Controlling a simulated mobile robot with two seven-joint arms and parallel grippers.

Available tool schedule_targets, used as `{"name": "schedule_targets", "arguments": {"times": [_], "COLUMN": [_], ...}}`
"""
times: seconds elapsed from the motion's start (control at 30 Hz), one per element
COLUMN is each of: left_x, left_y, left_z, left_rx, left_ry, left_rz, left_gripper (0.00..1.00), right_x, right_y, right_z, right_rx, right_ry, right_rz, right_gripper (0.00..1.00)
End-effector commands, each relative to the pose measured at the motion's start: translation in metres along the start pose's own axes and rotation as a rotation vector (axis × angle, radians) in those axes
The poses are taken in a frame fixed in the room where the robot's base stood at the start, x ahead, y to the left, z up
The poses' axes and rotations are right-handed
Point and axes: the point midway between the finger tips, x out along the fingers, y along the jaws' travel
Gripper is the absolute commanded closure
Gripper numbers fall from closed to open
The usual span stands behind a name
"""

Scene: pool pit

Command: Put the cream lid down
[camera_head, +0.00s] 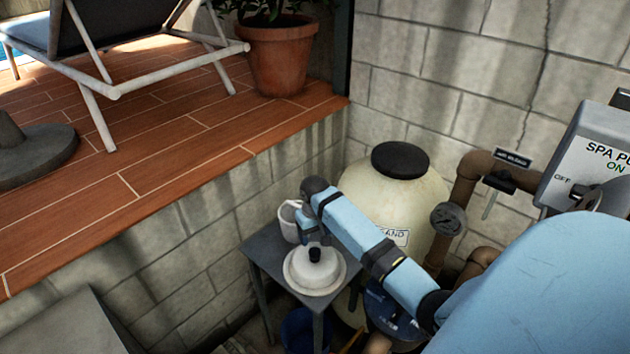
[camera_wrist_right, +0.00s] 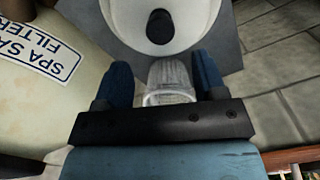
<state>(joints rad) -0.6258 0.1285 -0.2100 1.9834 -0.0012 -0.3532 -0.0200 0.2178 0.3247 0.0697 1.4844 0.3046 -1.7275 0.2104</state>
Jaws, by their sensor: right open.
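The cream lid (camera_head: 312,274), a shallow dome with a black knob, lies on a small grey table (camera_head: 267,247) in the head view. In the right wrist view the lid (camera_wrist_right: 190,32) is at the top, its knob towards me. My right gripper (camera_head: 308,236) is over the table, just behind the lid's knob. In the wrist view my right gripper (camera_wrist_right: 165,70) has its blue fingers spread apart, with no lid between them. Whether a finger touches the lid cannot be told. My left gripper is not in view.
A whitish basket-like container (camera_head: 288,222) stands behind the lid; a ribbed clear container (camera_wrist_right: 170,80) shows between the fingers in the wrist view. The sand filter tank (camera_head: 365,190) stands close right of the table. A blue bucket (camera_head: 298,328) is below. Block walls enclose the pit.

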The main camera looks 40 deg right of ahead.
Motion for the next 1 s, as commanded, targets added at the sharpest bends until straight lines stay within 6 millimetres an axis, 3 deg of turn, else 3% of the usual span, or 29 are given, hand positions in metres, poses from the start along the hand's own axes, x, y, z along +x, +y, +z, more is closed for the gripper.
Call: {"name": "schedule_targets", "arguments": {"times": [0.1, 0.27, 0.37, 0.47, 0.6, 0.73, 0.87, 1.0], "left_x": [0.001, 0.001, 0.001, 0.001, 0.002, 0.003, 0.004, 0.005], "left_y": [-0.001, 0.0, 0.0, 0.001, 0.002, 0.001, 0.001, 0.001], "left_z": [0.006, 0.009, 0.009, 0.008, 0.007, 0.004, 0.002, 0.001], "left_rx": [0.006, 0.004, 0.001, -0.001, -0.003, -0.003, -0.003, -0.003], "left_ry": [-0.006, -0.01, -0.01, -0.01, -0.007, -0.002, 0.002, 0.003], "left_rz": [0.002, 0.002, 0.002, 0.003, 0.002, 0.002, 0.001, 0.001], "left_gripper": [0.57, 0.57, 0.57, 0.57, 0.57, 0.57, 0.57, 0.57], "right_x": [-0.018, -0.029, -0.017, 0.012, 0.057, 0.082, 0.088, 0.075], "right_y": [0.0, -0.001, -0.007, -0.021, -0.055, -0.09, -0.126, -0.156], "right_z": [-0.001, 0.001, 0.01, 0.03, 0.078, 0.132, 0.191, 0.246], "right_rx": [0.0, -0.002, -0.026, -0.082, -0.206, -0.32, -0.413, -0.477], "right_ry": [0.002, 0.004, 0.032, 0.109, 0.281, 0.453, 0.627, 0.794], "right_rz": [0.001, 0.001, 0.003, 0.002, -0.021, -0.071, -0.14, -0.212], "right_gripper": [0.35, 0.35, 0.35, 0.35, 0.35, 0.35, 0.35, 0.35]}}
